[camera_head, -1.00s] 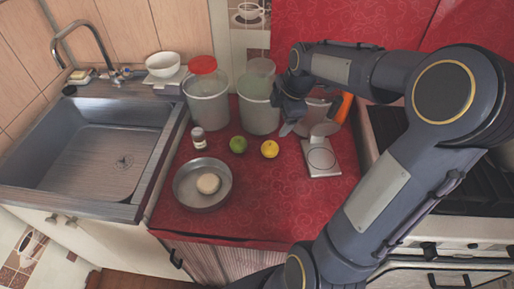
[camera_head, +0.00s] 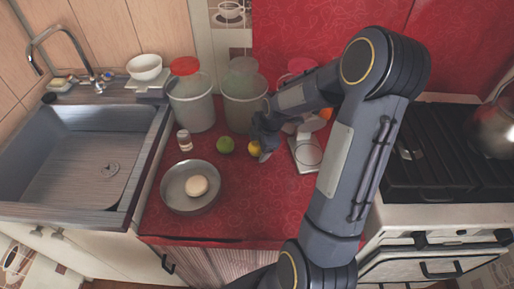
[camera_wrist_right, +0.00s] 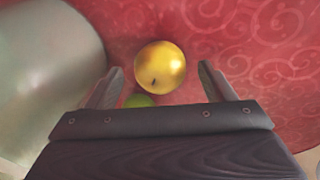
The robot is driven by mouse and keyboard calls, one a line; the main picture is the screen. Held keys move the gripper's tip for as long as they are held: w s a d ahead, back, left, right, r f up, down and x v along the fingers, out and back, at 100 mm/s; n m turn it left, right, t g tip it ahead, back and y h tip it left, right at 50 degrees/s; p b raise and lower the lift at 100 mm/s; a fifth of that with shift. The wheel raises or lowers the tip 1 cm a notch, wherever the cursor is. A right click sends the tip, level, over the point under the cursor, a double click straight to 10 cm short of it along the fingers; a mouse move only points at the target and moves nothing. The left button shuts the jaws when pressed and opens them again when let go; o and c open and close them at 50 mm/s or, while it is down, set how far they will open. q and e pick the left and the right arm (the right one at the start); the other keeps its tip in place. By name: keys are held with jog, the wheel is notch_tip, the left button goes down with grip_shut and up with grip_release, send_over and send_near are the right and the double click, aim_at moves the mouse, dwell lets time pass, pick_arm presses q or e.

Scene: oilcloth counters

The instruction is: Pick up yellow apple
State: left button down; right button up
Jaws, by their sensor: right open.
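The yellow apple (camera_head: 254,147) lies on the red oilcloth counter, partly covered by my right gripper (camera_head: 264,153) in the head view. In the right wrist view the yellow apple (camera_wrist_right: 160,67) shows whole, just beyond and between the two fingertips. My right gripper (camera_wrist_right: 160,82) is open and empty, with the apple not gripped. A green apple (camera_head: 225,145) lies close to the left of the yellow one; in the wrist view part of the green apple (camera_wrist_right: 138,101) shows behind the gripper's edge. My left gripper is not in view.
Two grey bins (camera_head: 194,113) (camera_head: 244,115) stand behind the apples. A metal pan (camera_head: 177,201) with a pale round item (camera_head: 196,186) is in front left. A small jar (camera_head: 184,140) stands near the sink (camera_head: 65,170). A scale (camera_head: 305,153) is at right, near the stove (camera_head: 440,160).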

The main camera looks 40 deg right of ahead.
jog(key=shift+w+f, duration=0.1)
jog(key=shift+f, duration=0.1)
jog(key=c, duration=1.1)
